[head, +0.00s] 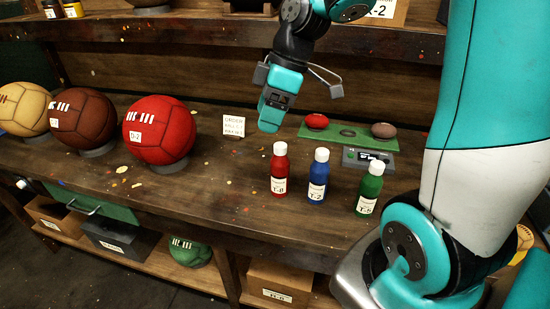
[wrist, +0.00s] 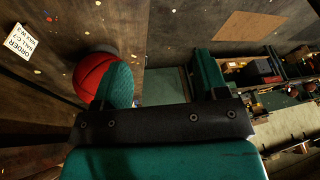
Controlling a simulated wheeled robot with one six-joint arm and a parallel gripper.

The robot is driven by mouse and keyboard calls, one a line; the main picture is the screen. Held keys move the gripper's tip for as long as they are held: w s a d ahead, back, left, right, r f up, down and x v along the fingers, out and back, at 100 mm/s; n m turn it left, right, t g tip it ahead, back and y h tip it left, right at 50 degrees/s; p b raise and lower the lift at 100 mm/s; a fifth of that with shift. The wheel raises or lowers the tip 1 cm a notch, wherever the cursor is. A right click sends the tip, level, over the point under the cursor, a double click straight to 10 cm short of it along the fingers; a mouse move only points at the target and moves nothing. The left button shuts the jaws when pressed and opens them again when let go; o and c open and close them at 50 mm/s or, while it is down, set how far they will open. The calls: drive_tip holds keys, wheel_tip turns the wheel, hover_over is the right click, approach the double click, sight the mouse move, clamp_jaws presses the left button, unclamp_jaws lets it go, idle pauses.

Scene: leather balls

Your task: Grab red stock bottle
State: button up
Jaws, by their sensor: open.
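The red stock bottle (head: 279,168) stands upright on the wooden bench in the head view, with a white cap and a white label. It is the leftmost of three bottles. My gripper (head: 271,112) hangs above and slightly behind it, apart from it. In the wrist view my gripper (wrist: 160,82) shows its two teal fingers spread, with nothing between them. The red bottle does not show in the wrist view.
A blue bottle (head: 318,177) and a green bottle (head: 369,190) stand to its right. A green stand (head: 348,134) with small balls is behind. A sign (head: 233,125) and a red ball (head: 160,130) are left. An upper shelf (head: 190,33) runs behind.

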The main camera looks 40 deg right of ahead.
drive_tip(key=n+p, duration=0.2)
drive_tip(key=p, duration=0.1)
approach(282, 145)
drive_tip(key=shift+t, duration=0.3)
drive_tip(key=p+x, duration=0.1)
drive_tip(key=x, duration=0.2)
drive_tip(key=p+x, duration=0.1)
drive_tip(key=x, duration=0.1)
drive_tip(key=shift+s+p, duration=0.25)
drive_tip(key=shift+p, duration=0.1)
drive_tip(key=p+x, duration=0.2)
drive_tip(key=x, duration=0.3)
drive_tip(key=shift+p, duration=0.4)
drive_tip(key=shift+a+f, duration=0.15)
drive_tip(key=shift+f, duration=0.35)
clamp_jaws()
